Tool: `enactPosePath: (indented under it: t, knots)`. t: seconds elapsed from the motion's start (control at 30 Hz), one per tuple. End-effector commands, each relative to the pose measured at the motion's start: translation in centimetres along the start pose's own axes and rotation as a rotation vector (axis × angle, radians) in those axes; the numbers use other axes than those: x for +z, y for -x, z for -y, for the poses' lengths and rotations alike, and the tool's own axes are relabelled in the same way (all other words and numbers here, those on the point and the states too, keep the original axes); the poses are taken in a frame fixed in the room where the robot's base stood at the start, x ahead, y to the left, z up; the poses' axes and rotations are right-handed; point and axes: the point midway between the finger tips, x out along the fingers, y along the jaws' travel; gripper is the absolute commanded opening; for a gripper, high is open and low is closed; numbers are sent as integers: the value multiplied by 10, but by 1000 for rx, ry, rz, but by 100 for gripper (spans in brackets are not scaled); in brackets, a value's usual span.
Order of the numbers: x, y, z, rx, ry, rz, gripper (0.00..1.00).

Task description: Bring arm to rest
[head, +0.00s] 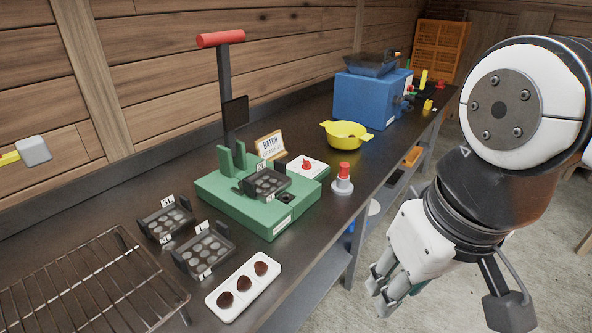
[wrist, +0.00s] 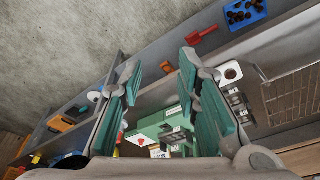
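My arm (head: 455,215) hangs at the right of the head view, off the front edge of the workbench. My gripper (head: 382,291) points down over the floor beside the bench, touching nothing that I can see. In the wrist view my gripper (wrist: 158,72) shows two teal-padded fingers spread wide apart with nothing between them. Behind the gap, farther off, are the bench and the green press (wrist: 152,128). In the head view the green press (head: 245,208) stands on the bench with its red-handled lever (head: 221,40) upright and a dark tray (head: 268,184) on its base.
The dark bench (head: 310,150) holds a wire rack (head: 90,285), numbered mould trays (head: 205,252), a white tray (head: 243,286) with brown pieces, a red-topped stamp (head: 343,178), a yellow bowl (head: 347,135) and a blue machine (head: 370,95). A lower shelf (head: 318,290) runs beneath. Floor is open at right.

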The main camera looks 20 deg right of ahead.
Motion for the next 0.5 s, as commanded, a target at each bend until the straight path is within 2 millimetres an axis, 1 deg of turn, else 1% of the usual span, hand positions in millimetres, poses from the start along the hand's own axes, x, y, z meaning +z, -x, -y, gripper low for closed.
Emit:
enactPosePath:
  t: [0.07,0.17,0.4,0.5]
  knots:
    - [0,0,0,0,-1,0,30]
    - [-1,9,0,0,-1,-10,30]
    - [-11,59,-1,7,2,-90,30]
    - [-14,74,-1,9,3,-119,30]
